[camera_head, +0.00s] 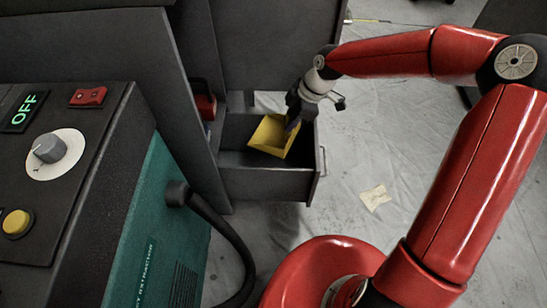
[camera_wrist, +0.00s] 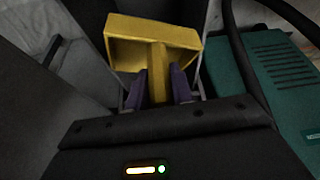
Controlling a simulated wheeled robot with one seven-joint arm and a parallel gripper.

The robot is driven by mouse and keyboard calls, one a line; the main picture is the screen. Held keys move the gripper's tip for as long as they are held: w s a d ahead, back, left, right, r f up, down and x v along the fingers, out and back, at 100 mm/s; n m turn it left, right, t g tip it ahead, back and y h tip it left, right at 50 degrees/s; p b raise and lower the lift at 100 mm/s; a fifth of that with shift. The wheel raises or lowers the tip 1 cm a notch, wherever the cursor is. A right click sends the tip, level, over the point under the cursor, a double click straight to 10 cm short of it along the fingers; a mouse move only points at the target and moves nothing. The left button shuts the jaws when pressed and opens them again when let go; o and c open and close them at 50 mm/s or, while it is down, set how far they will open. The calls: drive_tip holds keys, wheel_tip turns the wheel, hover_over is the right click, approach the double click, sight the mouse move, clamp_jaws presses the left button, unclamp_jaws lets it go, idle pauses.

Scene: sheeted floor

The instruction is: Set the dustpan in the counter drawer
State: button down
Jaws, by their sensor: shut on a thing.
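The yellow dustpan (camera_head: 270,136) is in my gripper (camera_head: 293,122), at the open counter drawer (camera_head: 268,182). In the head view its pan is inside the outline of the drawer, tilted. I cannot tell whether it touches the drawer floor. In the wrist view the dustpan (camera_wrist: 152,42) points away from me, and the two purple fingers of my gripper (camera_wrist: 158,88) are shut on its handle from both sides. The drawer is pulled out from the dark counter (camera_head: 190,100). Part of its inside is hidden by the dustpan and my gripper.
A teal dust extractor (camera_head: 165,235) with a black hose (camera_head: 225,235) stands at the left, close to the drawer. A red object (camera_head: 205,106) sits in the counter's open side. A pale scrap (camera_head: 375,197) lies on the sheeted floor (camera_head: 370,150), right of the drawer.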

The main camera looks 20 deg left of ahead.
wheel_tip(320, 180, down, 18)
drive_tip(key=b, duration=0.2)
drive_tip(key=shift+s, duration=0.15)
drive_tip(key=shift+f, duration=0.25)
